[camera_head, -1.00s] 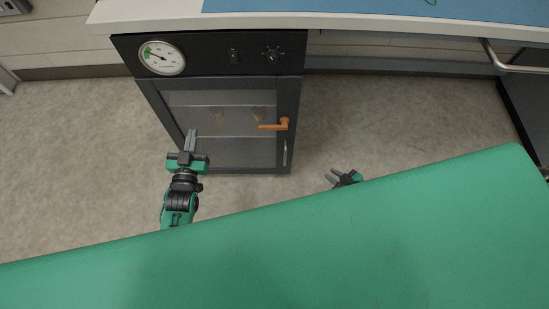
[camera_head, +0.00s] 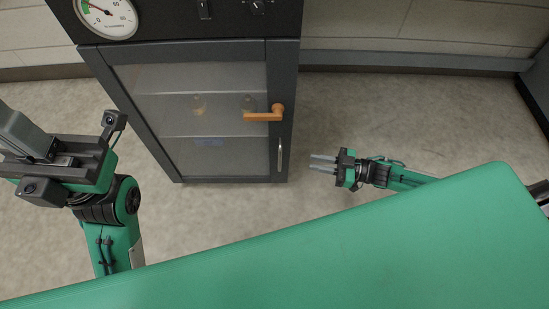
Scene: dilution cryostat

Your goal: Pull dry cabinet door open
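The dry cabinet is dark grey, and its glass-fronted door (camera_head: 277,90) looks closed. An orange lever handle (camera_head: 265,116) sits on the door's right side, its lever lying level and pointing left. Below it is a slim upright metal pull (camera_head: 280,155). Shelves with small items show dimly through the glass. My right gripper (camera_head: 322,163) is to the right of the cabinet, its two fingers apart and empty, pointing left toward the pull without touching it. My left gripper (camera_head: 22,134) is large at the left edge, clear of the cabinet; its finger gap cannot be made out.
A round gauge (camera_head: 107,14) and dark knobs are on the panel above the door. Bare floor (camera_head: 385,115) lies right of the cabinet, with a wall base behind. A large green surface (camera_head: 330,250) fills the foreground.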

